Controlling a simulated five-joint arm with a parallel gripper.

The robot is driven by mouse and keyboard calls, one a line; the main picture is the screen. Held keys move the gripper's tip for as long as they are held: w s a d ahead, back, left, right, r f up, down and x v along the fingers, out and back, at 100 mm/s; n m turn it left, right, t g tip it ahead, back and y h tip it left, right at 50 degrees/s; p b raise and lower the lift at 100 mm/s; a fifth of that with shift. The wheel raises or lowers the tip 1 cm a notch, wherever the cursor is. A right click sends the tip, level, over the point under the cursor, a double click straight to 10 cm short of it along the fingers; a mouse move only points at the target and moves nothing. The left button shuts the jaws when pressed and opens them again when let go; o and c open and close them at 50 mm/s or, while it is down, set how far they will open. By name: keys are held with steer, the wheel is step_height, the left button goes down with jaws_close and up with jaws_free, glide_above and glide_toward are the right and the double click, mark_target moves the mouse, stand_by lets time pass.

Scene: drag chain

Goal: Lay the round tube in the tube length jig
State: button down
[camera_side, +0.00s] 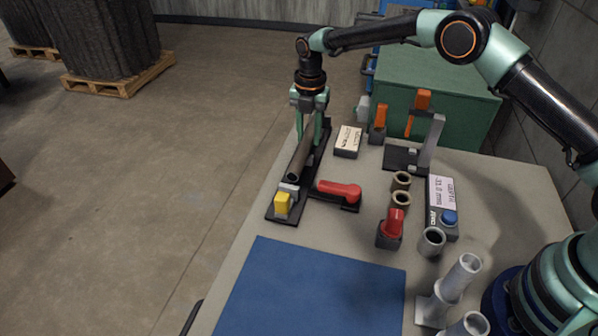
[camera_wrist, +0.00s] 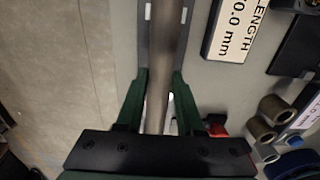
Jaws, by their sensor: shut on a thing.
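The round tube (camera_side: 301,158) is a grey-brown pipe lying lengthwise along the tube length jig (camera_side: 286,207). The jig is a long, narrow black base with a yellow block at its near end and a red handle beside it. My gripper (camera_side: 308,128) is shut on the tube from above, near its far half. In the wrist view the tube (camera_wrist: 166,60) runs up between the two green fingers of my gripper (camera_wrist: 160,82). The tube's near end is close to the grey block behind the yellow one. I cannot tell whether the tube touches the jig's bed.
A length readout (camera_side: 348,141) stands right of the jig; it also shows in the wrist view (camera_wrist: 232,28). Further right are a clamp stand (camera_side: 425,150), short tube pieces (camera_side: 401,190), a red-handled part (camera_side: 393,225) and a depth readout (camera_side: 442,205). A blue mat (camera_side: 310,290) lies clear in front.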

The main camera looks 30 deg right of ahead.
steer(key=shift+f, duration=0.7)
stand_by(0.6)
steer(key=shift+c, duration=2.2)
jaws_free()
step_height(320, 180, up, 12)
steer(key=shift+r, duration=0.1)
